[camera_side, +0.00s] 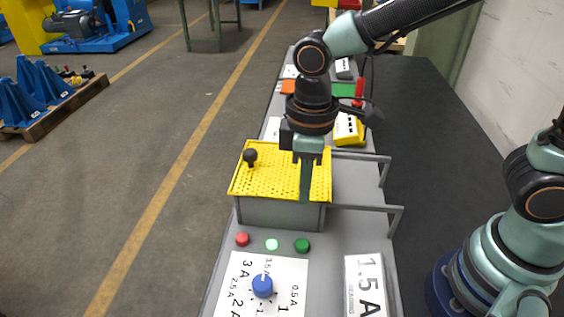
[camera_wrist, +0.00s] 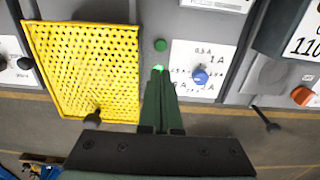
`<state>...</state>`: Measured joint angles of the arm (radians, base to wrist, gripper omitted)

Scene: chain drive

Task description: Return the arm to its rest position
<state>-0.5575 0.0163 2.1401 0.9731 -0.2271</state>
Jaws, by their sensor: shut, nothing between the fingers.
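My gripper (camera_side: 305,199) points down, with its narrow green fingers together and nothing between them. In the side view the fingers overlap the right part of the yellow perforated cover (camera_side: 280,177); I cannot tell the exact gap between them. The cover sits shut on a grey box (camera_side: 280,213) and has a black knob (camera_side: 250,156). What lies under the cover is hidden.
In front of the box are a red button (camera_side: 242,239), a pale lit button (camera_side: 272,244), a green button (camera_side: 302,246) and a blue dial (camera_side: 262,286). Grey handles (camera_side: 365,208) stick out at right. A yellow meter (camera_side: 348,129) stands behind. Dark table surface (camera_side: 425,130) at right is clear.

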